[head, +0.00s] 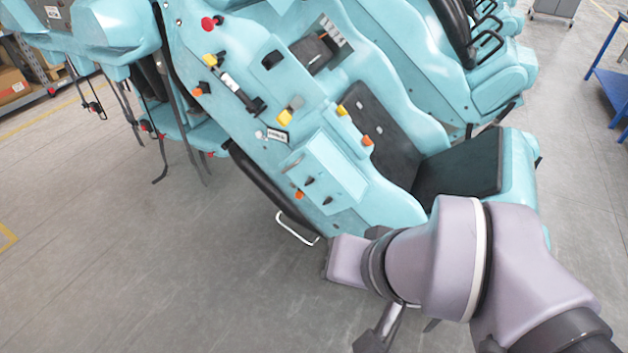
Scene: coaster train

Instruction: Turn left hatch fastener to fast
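The turquoise coaster train car (390,120) fills the upper middle of the head view, tilted in the picture. A pale rectangular hatch panel (335,163) is on its near side. Two small dark fittings, one more to the left (309,181) and one more to the right (328,200), sit below the panel and look like fasteners. They are too small for me to read their turn or any marks. My arm crosses the lower right. What seems to be my gripper (378,335) is at the bottom edge, partly cut off and apart from the hatch. Its fingers cannot be made out.
A black seat (460,168) lies right of the hatch. A white wire handle (297,229) hangs below. A blue stand (610,85) is at far right. The grey floor at lower left is clear.

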